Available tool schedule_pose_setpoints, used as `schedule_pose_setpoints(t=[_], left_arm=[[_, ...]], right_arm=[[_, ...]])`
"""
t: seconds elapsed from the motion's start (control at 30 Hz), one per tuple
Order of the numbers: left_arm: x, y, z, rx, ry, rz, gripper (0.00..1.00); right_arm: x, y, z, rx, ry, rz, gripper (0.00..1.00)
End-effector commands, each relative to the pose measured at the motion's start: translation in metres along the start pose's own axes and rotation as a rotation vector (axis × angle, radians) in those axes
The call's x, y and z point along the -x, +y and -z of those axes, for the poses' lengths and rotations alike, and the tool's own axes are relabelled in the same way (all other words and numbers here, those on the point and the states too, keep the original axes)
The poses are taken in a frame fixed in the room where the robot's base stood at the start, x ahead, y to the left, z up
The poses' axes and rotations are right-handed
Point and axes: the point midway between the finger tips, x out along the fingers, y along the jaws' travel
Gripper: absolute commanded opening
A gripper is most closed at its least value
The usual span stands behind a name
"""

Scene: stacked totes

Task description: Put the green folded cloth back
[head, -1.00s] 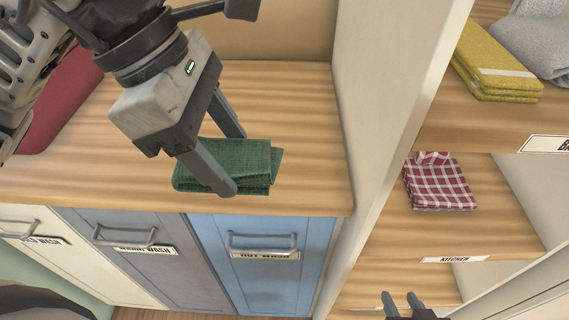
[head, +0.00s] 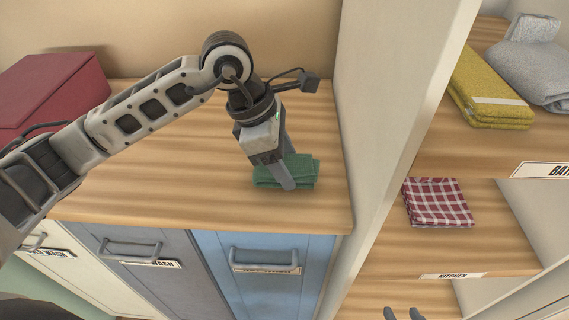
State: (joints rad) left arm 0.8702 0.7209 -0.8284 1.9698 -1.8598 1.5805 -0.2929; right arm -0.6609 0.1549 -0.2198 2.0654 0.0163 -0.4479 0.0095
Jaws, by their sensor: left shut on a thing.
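The green folded cloth (head: 304,168) is on the wooden counter, near its right end beside the white partition. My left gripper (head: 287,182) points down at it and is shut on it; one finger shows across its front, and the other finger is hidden. I cannot tell whether the cloth touches the counter or is slightly raised. My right gripper (head: 404,314) shows only as two fingertips at the bottom edge, spread apart with nothing between them.
A red box (head: 55,85) stands at the counter's back left. The white partition (head: 385,110) separates the counter from shelves holding a yellow folded towel (head: 487,90), a grey towel (head: 530,65) and a red checked cloth (head: 437,202) above a KITCHEN label (head: 452,275). Drawers with handles lie below.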

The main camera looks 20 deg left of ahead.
Motion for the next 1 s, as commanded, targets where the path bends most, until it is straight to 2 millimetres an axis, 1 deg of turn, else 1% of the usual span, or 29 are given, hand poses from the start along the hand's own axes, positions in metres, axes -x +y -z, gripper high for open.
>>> schedule_pose_setpoints(t=[0.03, 0.17, 0.3, 0.43, 0.53, 0.57, 0.6, 0.63, 0.87, 1.0], left_arm=[[-0.006, -0.002, 0.004, 0.003, 0.003, 0.006, 0.36], [-0.017, -0.001, 0.008, 0.001, 0.001, 0.003, 0.36], [-0.019, -0.001, 0.008, 0.0, 0.0, 0.001, 0.36], [-0.019, -0.001, 0.008, 0.0, 0.0, 0.001, 0.36], [-0.023, -0.001, 0.01, 0.0, 0.0, 0.001, 0.36], [-0.021, -0.001, 0.009, 0.0, 0.0, 0.001, 0.66], [-0.021, -0.001, 0.009, 0.0, 0.0, 0.001, 0.77], [-0.021, -0.001, 0.009, 0.001, 0.0, 0.001, 0.79], [-0.02, -0.001, 0.009, 0.001, 0.0, 0.001, 0.79], [-0.015, -0.001, 0.008, 0.001, 0.0, 0.0, 0.79]], right_arm=[[0.003, 0.0, 0.004, 0.001, 0.001, -0.001, 0.36], [0.002, 0.001, 0.004, 0.002, 0.0, -0.002, 0.36], [0.001, 0.001, -0.002, 0.001, -0.007, -0.003, 0.36], [0.0, 0.001, -0.002, -0.001, -0.007, -0.004, 0.36], [-0.003, 0.0, -0.005, -0.006, -0.005, -0.003, 0.36], [-0.001, 0.0, -0.003, -0.008, -0.005, -0.003, 0.36], [-0.001, 0.0, -0.002, -0.009, -0.005, -0.003, 0.36], [-0.001, 0.0, -0.001, -0.01, -0.004, -0.003, 0.36], [0.002, -0.001, 0.002, -0.012, 0.001, -0.003, 0.36], [0.004, -0.001, 0.002, -0.011, -0.002, -0.004, 0.36]])
